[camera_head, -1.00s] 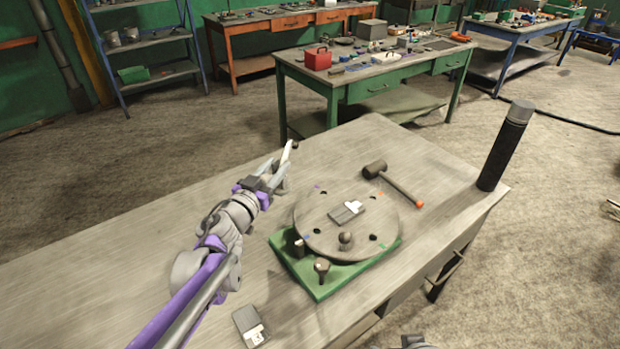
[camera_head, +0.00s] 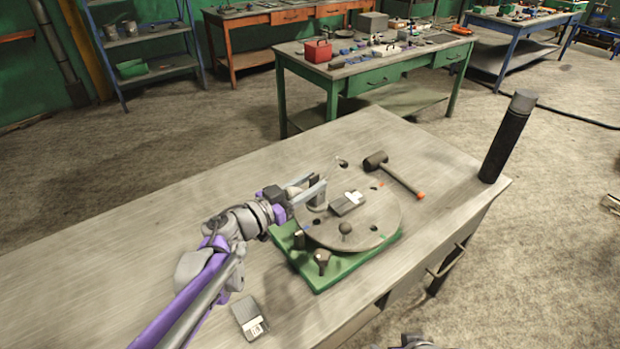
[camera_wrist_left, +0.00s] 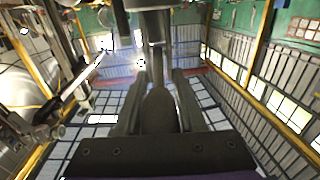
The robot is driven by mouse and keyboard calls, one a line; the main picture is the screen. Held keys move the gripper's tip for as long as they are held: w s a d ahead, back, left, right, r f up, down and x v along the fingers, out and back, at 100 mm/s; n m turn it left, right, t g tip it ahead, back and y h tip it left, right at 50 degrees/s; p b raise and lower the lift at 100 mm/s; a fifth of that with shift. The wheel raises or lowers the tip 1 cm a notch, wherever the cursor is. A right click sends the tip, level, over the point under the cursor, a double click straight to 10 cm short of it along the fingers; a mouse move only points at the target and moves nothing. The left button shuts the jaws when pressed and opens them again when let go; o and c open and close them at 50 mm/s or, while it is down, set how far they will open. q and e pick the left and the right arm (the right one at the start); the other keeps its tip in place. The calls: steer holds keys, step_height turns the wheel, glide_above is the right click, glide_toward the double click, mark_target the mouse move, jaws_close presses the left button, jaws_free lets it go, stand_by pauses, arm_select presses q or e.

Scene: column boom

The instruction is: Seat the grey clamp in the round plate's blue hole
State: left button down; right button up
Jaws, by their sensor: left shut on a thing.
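The round grey plate (camera_head: 375,222) lies on a green base (camera_head: 335,277). Its blue mark (camera_head: 306,228) is at its left front edge, with a dark hole beside it. My left gripper (camera_head: 314,190) reaches over the plate's left back part, shut on the grey clamp (camera_head: 318,199). A dark end that seems to belong to the clamp shows past the fingers. In the left wrist view the clamp (camera_wrist_left: 160,110) is between the two fingers. I cannot tell whether the clamp touches the plate.
On the plate are a grey block (camera_head: 346,203) and a round knob (camera_head: 345,229). A mallet (camera_head: 395,174) lies behind it. A dark column (camera_head: 508,137) stands at the table's right corner. A small grey box (camera_head: 249,318) lies in front. The table's left is clear.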

mark_target(313, 201)
arm_select(q)
steer(key=shift+f+b, duration=0.35)
steer(key=shift+f, duration=0.55)
steer(key=shift+r, duration=0.15)
steer(key=shift+s+b, duration=0.1)
steer(key=shift+b, duration=0.3)
stand_by(0.5)
steer(key=shift+f, duration=0.3)
steer(key=shift+f+b, duration=0.7)
steer(key=shift+b, duration=0.05)
steer(key=shift+f+b, duration=0.3)
steer(key=shift+f, duration=0.05)
steer(key=shift+f+b, duration=0.8)
steer(key=shift+f, duration=0.2)
